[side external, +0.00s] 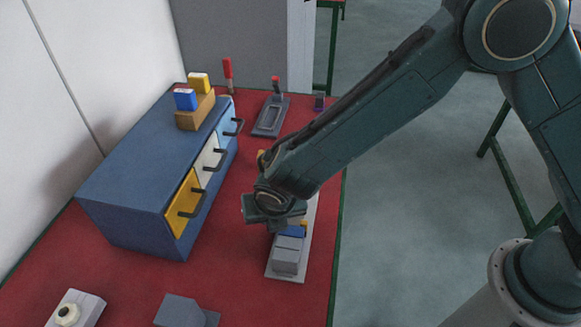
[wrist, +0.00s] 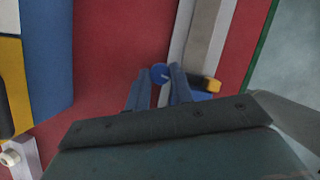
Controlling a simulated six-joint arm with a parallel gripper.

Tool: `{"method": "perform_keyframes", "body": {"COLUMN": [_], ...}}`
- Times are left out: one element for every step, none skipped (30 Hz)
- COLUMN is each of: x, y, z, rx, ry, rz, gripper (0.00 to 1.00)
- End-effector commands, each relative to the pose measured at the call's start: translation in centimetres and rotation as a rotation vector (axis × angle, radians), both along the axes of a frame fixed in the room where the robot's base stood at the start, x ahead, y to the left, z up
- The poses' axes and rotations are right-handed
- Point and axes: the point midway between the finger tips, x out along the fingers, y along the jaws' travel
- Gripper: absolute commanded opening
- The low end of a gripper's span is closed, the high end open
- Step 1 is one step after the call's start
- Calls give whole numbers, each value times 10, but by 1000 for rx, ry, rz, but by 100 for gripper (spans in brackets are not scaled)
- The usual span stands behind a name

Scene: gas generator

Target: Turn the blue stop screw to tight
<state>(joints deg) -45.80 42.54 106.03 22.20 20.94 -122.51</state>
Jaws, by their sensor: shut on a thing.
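The blue stop screw (wrist: 160,72) shows in the wrist view as a round blue head with a pale line across it. It lies between the two fingertips of my gripper (wrist: 159,77), which is shut on it. The screw is at the left side of a long grey device (wrist: 205,30). In the side view my gripper (side external: 275,220) is low over the middle of this device (side external: 285,268), and the screw is hidden there. A blue part (side external: 293,231) and a yellow part (wrist: 212,84) sit on the device beside my gripper.
A blue cabinet (side external: 130,180) with yellow, white and light blue drawers stands left of my gripper, handles facing it. A wooden block with yellow and blue pieces (side external: 195,110) is on top. A dark tray (side external: 270,117) lies behind. Red tabletop (side external: 225,260) is clear between cabinet and device.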

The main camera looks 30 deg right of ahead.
Motion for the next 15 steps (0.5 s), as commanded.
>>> {"method": "perform_keyframes", "body": {"x": [0, 0, 0, 0, 0, 0, 0, 0, 0, 0, 0, 0, 0, 0, 0], "y": [0, 0, 0, 0, 0, 0, 0, 0, 0, 0, 0, 0, 0, 0, 0], "z": [0, 0, 0, 1, 1, 1, 1, 1, 1, 1, 1, 1, 1, 1, 0], "rx": [0, 0, 0, 0, 0, 0, 0, 0, 1, 1, 1, 1, 1, 1, 1], "ry": [-2, -2, -2, -2, -2, -2, -2, -2, -2, -2, -2, -2, -2, -2, -2], "rz": [-6, -7, -7, -7, -7, -7, -7, -7, -6, -6, -6, -6, -6, -6, -6], "gripper": [0, 0, 0, 0, 0, 0, 0, 0, 31, 37, 42, 45, 45, 45, 45]}}
